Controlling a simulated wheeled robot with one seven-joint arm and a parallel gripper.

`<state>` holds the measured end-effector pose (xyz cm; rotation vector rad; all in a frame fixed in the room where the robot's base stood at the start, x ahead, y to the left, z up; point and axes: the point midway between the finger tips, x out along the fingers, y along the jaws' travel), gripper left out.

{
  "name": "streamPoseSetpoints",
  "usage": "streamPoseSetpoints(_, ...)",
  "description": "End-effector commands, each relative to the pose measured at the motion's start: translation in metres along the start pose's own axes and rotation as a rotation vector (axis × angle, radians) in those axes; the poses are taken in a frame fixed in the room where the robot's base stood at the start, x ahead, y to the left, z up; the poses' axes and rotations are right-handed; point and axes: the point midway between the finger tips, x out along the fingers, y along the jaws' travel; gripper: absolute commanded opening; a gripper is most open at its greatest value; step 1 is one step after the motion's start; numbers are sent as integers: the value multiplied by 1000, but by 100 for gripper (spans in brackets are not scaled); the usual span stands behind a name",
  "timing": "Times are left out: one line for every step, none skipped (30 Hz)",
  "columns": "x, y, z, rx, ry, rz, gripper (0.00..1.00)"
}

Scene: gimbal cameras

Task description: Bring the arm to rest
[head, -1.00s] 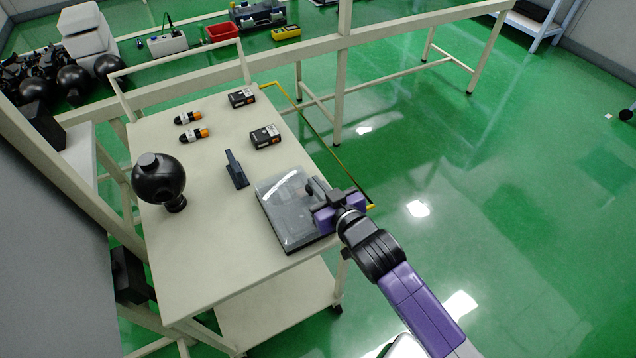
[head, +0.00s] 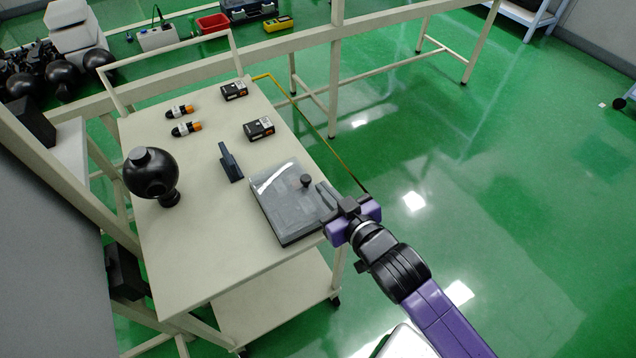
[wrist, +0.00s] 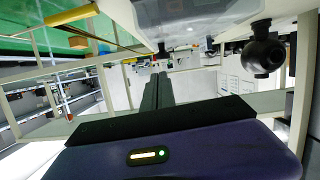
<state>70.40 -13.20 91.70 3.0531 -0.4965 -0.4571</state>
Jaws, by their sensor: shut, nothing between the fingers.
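My gripper (head: 327,194) is at the right edge of the cart's top in the head view, beside a flat dark case with a clear lid (head: 290,203). Its fingers are together with nothing between them. They also show pressed together in the wrist view (wrist: 158,92). The purple and black arm reaches in from the lower right. The fingertips overlap the case's right edge in the head view; I cannot tell their height above it.
Green floor (head: 450,170) to the right is open. A railed bench stands behind.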

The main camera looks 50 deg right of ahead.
Motion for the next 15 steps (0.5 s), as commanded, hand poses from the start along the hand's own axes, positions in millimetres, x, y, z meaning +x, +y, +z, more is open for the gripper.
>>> streamPoseSetpoints(-5, 0, 1, 0, 0, 1, 0)
streamPoseSetpoints(-8, 0, 0, 0, 1, 1, 0)
streamPoseSetpoints(-10, 0, 0, 0, 1, 1, 0)
streamPoseSetpoints(-11, 0, 0, 0, 1, 1, 0)
streamPoseSetpoints(-12, 0, 0, 0, 1, 1, 0)
streamPoseSetpoints(-13, 0, -1, 0, 2, 1, 0)
streamPoseSetpoints(-13, 0, -1, 0, 2, 1, 0)
streamPoseSetpoints(-13, 0, -1, 0, 3, 1, 0)
streamPoseSetpoints(-13, 0, -2, 0, 3, 0, 0)
streamPoseSetpoints(-13, 0, -2, 0, 3, 0, 0)
streamPoseSetpoints(-13, 0, -2, 0, 3, 0, 0)
streamPoseSetpoints(-13, 0, -2, -1, 3, 0, 0)
streamPoseSetpoints(-13, 0, -2, -4, 6, 0, 0)
streamPoseSetpoints(-13, 0, -4, -8, 12, -2, 0)
streamPoseSetpoints(-13, -1, -7, -12, 26, -5, 0)
